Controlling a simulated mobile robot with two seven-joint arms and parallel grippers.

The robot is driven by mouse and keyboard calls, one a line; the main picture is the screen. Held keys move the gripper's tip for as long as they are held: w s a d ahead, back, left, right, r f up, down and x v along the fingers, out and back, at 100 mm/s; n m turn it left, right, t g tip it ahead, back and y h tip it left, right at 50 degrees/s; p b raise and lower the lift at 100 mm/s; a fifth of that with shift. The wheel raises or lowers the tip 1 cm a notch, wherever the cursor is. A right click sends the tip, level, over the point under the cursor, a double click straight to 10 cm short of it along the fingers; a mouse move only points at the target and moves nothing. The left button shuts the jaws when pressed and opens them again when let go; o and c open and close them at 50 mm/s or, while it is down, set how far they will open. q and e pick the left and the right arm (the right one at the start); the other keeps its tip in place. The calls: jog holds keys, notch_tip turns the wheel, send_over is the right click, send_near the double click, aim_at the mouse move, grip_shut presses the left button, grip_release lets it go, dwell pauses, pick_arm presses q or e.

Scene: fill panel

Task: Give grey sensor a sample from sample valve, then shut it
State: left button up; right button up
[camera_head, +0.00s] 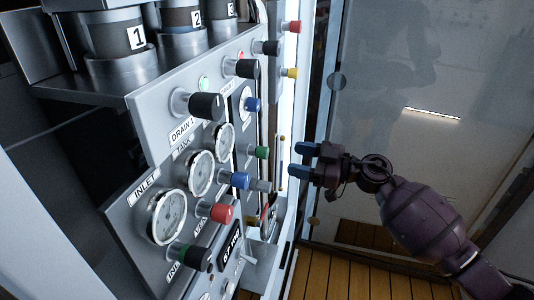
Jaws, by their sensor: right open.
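The valve panel (150,130) fills the left half of the head view, seen at a steep angle. No label that I can read says sample, so I cannot tell which knob is the sample valve. A small grey cylinder (260,186) sticks out beside a blue knob (235,180); I cannot tell whether it is the grey sensor. My right gripper (302,160) is open and empty, its blue-tipped fingers pointing left at the panel's right side. It appears apart from the green knob (262,152). My left gripper is out of view.
Round gauges (167,216) and black, red (221,212) and yellow knobs stick out from the panel. Numbered tanks (118,38) stand on a shelf at upper left. A dark glass wall (440,80) stands behind my right arm. Wooden floor (345,275) shows below.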

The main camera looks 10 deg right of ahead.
aim_at(267, 153)
jog(key=shift+b+x, duration=0.75)
jog(key=shift+x, duration=3.4)
jog(key=shift+f, duration=0.1)
jog(key=c, duration=0.9)
jog(key=shift+c, duration=0.2)
